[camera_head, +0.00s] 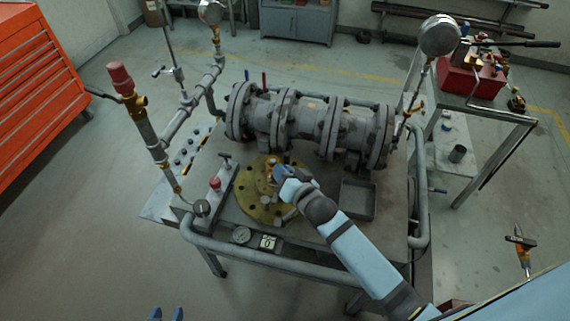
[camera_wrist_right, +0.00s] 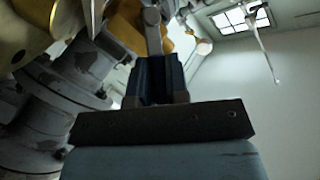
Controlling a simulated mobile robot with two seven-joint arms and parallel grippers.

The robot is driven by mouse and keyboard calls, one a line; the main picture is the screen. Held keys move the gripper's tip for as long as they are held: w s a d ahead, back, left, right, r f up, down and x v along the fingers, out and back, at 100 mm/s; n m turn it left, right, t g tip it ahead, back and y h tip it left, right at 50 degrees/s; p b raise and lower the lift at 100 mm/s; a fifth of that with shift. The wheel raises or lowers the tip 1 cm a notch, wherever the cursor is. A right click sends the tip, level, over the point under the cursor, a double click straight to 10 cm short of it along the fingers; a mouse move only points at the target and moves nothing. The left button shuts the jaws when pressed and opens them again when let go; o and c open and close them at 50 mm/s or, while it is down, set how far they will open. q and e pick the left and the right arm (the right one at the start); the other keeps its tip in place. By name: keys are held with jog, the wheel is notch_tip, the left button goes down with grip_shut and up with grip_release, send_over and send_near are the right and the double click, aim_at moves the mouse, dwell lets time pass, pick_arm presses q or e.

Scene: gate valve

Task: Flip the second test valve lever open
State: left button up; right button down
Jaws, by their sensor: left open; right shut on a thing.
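My right gripper (camera_head: 277,173) reaches in from the lower right over the bench, in front of the grey flanged pipe valve (camera_head: 306,125). In the right wrist view its dark blue fingers (camera_wrist_right: 156,68) are shut on a slim grey lever (camera_wrist_right: 153,32) with a rounded upper end. Brass-coloured parts (camera_wrist_right: 124,27) lie close behind that lever. In the head view the gripper hides most of the lever, above a round brass flange (camera_head: 253,208). My left gripper (camera_head: 167,314) is open and empty at the bottom edge, away from the bench.
A pipe stand with a red cap (camera_head: 120,78) rises at the bench's left. Gauges stand at the back left (camera_head: 211,11) and right (camera_head: 440,35). An empty grey tray (camera_head: 358,199) lies right of the flange. A pipe rail (camera_head: 310,269) edges the front.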

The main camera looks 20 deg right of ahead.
jog(key=shift+w+a+r+n+g+h+p, duration=0.2)
jog(key=shift+r+n+g+h+p, duration=0.25)
jog(key=shift+p, duration=0.6)
jog(key=shift+a+g+p, duration=0.1)
jog(key=shift+g+p, duration=0.15)
jog(key=shift+p, duration=0.15)
pick_arm(q)
jog(key=shift+s+a+r+y, duration=0.1)
jog(key=shift+a+r+y, duration=0.1)
jog(key=shift+r, duration=0.7)
jog(key=shift+s+a+r+y, duration=0.1)
jog(key=shift+a+r, duration=0.1)
jog(key=shift+r, duration=0.65)
pick_arm(e)
jog(key=shift+f, duration=0.15)
jog(key=c, duration=1.1)
grip_release()
